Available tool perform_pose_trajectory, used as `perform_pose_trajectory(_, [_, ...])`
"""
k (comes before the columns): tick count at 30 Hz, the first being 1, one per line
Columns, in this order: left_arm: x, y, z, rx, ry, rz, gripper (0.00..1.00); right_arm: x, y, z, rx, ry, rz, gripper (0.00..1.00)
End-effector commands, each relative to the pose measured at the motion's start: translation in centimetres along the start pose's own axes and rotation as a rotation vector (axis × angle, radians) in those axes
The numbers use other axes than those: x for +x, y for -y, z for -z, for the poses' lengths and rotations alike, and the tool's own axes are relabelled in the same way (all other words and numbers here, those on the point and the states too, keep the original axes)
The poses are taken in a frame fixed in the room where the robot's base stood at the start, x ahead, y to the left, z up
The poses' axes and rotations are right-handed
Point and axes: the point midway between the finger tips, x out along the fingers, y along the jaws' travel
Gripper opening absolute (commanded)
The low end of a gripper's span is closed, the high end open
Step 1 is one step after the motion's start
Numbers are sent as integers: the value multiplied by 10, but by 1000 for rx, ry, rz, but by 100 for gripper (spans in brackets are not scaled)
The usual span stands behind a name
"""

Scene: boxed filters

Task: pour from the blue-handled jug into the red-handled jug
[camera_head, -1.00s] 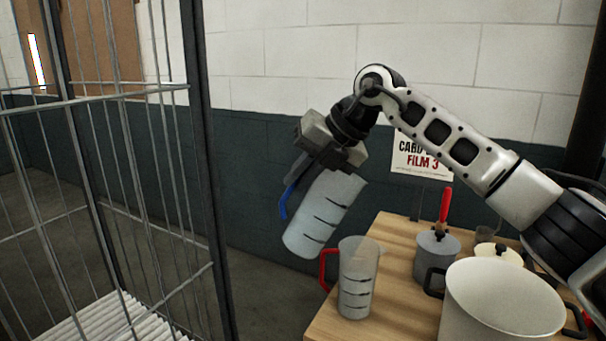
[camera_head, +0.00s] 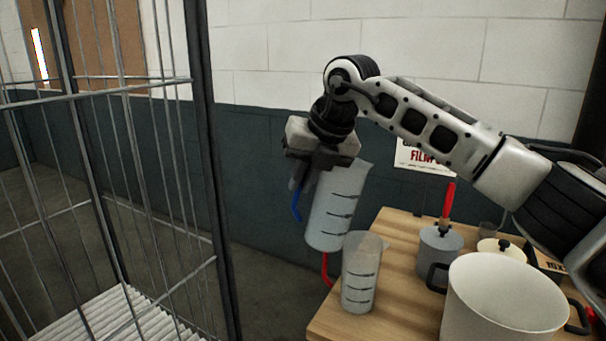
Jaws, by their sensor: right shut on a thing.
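The blue-handled jug (camera_head: 337,207) is a translucent measuring jug with dark marks. My right gripper (camera_head: 300,182) is shut on it at its blue handle side and holds it in the air, tilted slightly, its rim upward to the right. The red-handled jug (camera_head: 361,275) stands upright on the wooden table near its left edge. The held jug's lower end is just above and left of it and hides part of the red handle (camera_head: 327,268). I cannot tell if the two jugs touch. My left gripper is not in view.
A large white pot (camera_head: 505,300) with black handles stands right of the red-handled jug. Behind it are a grey pot (camera_head: 440,250) with a red-handled tool and a cream lidded pot (camera_head: 502,250). A metal wire cage (camera_head: 205,180) stands at the left.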

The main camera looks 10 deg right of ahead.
Motion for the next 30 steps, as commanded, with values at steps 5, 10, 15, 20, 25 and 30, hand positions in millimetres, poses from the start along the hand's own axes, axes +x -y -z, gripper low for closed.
perform_pose_trajectory(5, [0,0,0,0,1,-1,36,4,1,2,-34,3,73,0])
perform_pose_trajectory(10, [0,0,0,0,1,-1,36,5,2,2,-40,4,89,0])
perform_pose_trajectory(15, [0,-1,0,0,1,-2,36,5,2,2,-39,3,88,0])
perform_pose_trajectory(20, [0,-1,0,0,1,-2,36,0,0,0,-39,4,88,0])
perform_pose_trajectory(25, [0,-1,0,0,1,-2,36,-12,-4,-5,-39,4,87,0])
perform_pose_trajectory(30, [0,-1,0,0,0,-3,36,-21,-6,-9,-39,3,88,0])
